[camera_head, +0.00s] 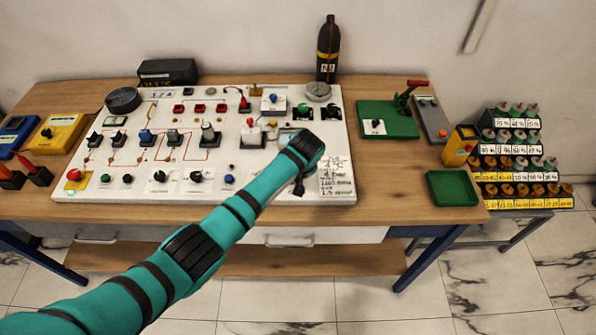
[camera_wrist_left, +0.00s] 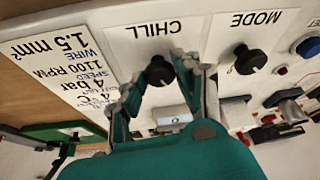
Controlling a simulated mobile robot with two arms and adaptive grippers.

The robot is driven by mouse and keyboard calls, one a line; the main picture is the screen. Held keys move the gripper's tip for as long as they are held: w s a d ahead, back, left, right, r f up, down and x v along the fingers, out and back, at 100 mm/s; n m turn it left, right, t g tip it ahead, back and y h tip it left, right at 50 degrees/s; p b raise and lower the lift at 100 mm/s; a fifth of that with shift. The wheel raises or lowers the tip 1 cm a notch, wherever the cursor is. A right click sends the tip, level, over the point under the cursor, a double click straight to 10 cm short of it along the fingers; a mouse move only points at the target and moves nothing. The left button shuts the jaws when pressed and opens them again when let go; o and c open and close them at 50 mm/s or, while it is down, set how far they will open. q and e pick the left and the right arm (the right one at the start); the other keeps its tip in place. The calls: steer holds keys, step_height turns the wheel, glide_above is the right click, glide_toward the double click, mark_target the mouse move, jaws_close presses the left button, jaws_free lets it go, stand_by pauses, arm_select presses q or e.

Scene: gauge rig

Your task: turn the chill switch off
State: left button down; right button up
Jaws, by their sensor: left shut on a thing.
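The chill switch (camera_wrist_left: 160,72) is a black knob beside the word CHILL on the white panel, seen upside down in the left wrist view. My left gripper (camera_wrist_left: 161,70) has its two teal fingers on either side of this knob and is shut on it. Which way the knob points is hard to tell. In the head view my left arm reaches the panel's right part, and its wrist hides most of the switch area. My right gripper is not in view.
The white panel (camera_head: 62,194) carries several other knobs, including the MODE knob (camera_wrist_left: 248,60) beside the chill switch. A pale part marked 0 (camera_wrist_left: 172,118) shows between my fingers. A dark bottle (camera_head: 327,50) stands behind; a green tray (camera_head: 452,188) lies right.

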arm_select(q)
steer(key=shift+n+y, duration=0.5)
steer(key=shift+n, duration=0.6)
steer(key=shift+w, duration=0.1)
steer(key=c, duration=0.9)
jaws_free()
steer(key=shift+c, duration=0.2)
steer(key=v, duration=1.2)
steer(key=shift+w, duration=0.1)
